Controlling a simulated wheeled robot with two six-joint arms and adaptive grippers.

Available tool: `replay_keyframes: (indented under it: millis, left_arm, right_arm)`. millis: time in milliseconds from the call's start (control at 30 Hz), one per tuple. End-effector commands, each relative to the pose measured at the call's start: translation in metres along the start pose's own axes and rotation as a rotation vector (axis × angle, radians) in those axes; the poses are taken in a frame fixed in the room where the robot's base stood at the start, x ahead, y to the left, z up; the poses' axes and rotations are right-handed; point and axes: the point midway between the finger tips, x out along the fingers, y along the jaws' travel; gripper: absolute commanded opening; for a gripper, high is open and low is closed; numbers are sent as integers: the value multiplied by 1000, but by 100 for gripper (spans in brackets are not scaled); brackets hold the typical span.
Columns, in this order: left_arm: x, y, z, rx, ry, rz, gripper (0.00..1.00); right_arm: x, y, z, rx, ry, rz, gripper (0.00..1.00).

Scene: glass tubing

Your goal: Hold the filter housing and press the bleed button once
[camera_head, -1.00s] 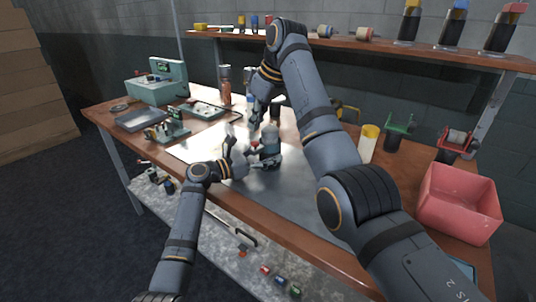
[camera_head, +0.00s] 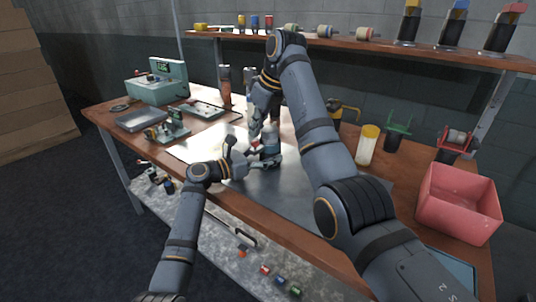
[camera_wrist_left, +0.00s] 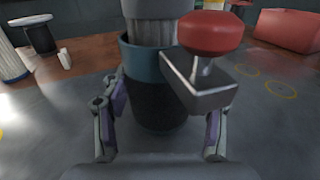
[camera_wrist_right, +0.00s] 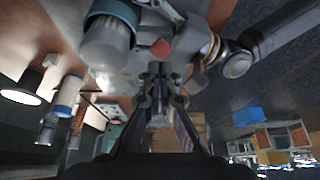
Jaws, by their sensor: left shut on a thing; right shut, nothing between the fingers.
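The filter housing (camera_head: 271,143) stands upright on the grey mat in the middle of the bench. In the left wrist view the housing (camera_wrist_left: 155,95) has a dark lower body, a blue band and a pale ribbed top. A red bleed button (camera_wrist_left: 211,33) sits on a metal bracket at its side. My left gripper (camera_head: 264,163) is shut around the housing's lower body. My right gripper (camera_head: 256,132) is shut and empty, above and beside the housing. In the right wrist view the bleed button (camera_wrist_right: 161,48) lies just beyond the closed fingertips (camera_wrist_right: 158,70). Nothing covers the button in the left wrist view.
A pink bin (camera_head: 458,203) and a yellow-capped cylinder (camera_head: 367,146) stand to the right. A green device (camera_head: 158,86), a grey tray (camera_head: 140,120) and a small fixture (camera_head: 168,130) are at the left. A shelf (camera_head: 350,43) runs behind. The front mat is mostly clear.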

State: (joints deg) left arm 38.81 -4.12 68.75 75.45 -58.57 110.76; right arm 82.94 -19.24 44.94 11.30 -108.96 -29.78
Motion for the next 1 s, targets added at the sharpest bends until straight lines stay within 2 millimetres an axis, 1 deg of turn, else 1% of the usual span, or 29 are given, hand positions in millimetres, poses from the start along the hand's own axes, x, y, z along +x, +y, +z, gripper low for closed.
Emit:
replay_keyframes:
  millis: [567, 1000]
  left_arm:
    - [0, 0, 0, 0, 0, 0, 23]
    - [0, 0, 0, 0, 0, 0, 23]
  right_arm:
    - [0, 0, 0, 0, 0, 0, 0]
    - [12, 0, 5, 0, 0, -1, 0]
